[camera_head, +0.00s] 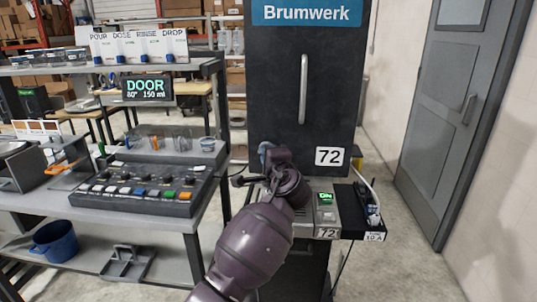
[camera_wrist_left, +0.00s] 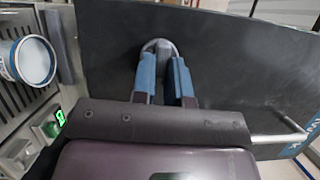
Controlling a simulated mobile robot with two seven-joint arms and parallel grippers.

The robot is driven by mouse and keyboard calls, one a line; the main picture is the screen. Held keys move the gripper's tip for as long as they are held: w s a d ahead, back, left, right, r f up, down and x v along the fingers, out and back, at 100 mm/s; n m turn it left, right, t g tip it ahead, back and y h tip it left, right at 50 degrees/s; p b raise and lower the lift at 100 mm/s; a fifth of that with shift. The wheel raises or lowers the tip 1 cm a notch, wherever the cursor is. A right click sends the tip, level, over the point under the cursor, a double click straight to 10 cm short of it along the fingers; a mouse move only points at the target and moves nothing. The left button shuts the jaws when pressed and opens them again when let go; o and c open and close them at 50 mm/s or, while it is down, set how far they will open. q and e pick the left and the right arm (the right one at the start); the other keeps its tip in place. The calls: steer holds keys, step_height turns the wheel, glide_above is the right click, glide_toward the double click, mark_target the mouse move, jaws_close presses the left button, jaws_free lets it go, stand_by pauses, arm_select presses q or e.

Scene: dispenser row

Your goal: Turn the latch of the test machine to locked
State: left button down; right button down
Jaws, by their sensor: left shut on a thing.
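The test machine (camera_head: 275,85) is a tall dark cabinet with a blue Brumwerk sign, a long vertical handle and a 72 label. My left gripper (camera_head: 267,153) is at the lower left of its front. In the left wrist view, the blue fingers of my left gripper (camera_wrist_left: 164,80) are shut on a grey rounded latch (camera_wrist_left: 159,45) on the dark panel. The gripper and arm mostly hide the latch in the head view. I cannot tell from the latch whether it is locked. My right gripper is out of view.
A white and blue cup (camera_wrist_left: 33,62) stands on the slotted tray beside the machine front. A small green-lit unit (camera_head: 326,205) sits at the machine's lower right.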

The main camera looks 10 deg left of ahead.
arm_select(q)
steer(key=shift+a+r+n, duration=0.1)
steer(key=shift+r+n, duration=0.15)
steer(key=shift+n, duration=0.15)
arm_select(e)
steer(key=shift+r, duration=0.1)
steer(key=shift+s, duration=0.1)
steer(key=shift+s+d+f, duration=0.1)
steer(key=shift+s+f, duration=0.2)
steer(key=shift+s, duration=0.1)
arm_select(q)
steer(key=c, duration=1.1)
jaws_free()
steer(key=shift+c, duration=0.2)
steer(key=shift+f, duration=0.2)
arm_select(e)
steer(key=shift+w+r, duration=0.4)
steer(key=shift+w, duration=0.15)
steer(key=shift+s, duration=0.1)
